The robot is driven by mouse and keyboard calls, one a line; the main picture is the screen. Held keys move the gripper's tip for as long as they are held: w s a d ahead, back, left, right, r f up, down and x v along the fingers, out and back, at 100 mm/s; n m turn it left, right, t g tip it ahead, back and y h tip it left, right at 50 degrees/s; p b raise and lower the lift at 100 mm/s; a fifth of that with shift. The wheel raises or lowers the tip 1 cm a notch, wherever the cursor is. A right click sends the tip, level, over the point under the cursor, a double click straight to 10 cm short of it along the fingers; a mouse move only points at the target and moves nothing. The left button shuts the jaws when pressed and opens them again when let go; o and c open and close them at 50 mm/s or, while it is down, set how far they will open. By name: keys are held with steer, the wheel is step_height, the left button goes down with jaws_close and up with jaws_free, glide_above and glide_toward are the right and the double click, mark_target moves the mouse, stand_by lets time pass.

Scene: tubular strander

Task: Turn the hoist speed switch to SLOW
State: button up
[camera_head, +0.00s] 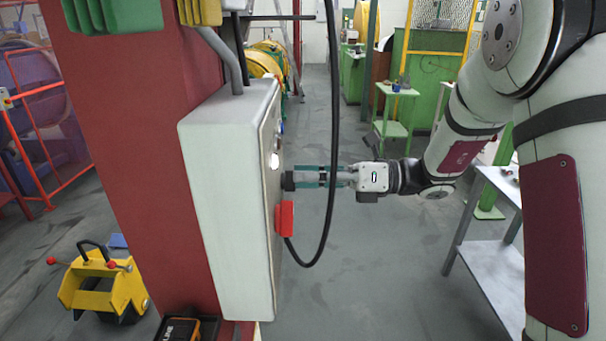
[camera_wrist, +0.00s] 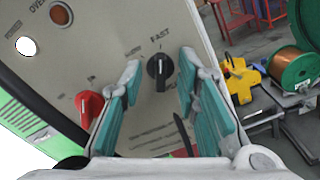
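The hoist speed switch is a black knob (camera_wrist: 158,70) on the grey panel in the wrist view. Its light mark points up toward the FAST label (camera_wrist: 160,36). A SLOW label is not readable. My gripper (camera_wrist: 162,68) is open, with its teal fingers on the left and right of the knob; a gap shows on each side. In the head view my gripper (camera_head: 300,179) points left at the front of the white control box (camera_head: 225,200), its tips at the dark knob (camera_head: 288,181). Contact there cannot be told.
A red switch (camera_wrist: 88,106) sits left of the knob, close to my left finger. An orange lamp (camera_wrist: 61,14) and a white lamp (camera_wrist: 26,46) are higher up. A black cable (camera_head: 331,130) hangs in front of my gripper. A grey table (camera_head: 493,265) stands at right.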

steer(key=shift+a, duration=0.55)
jaws_close()
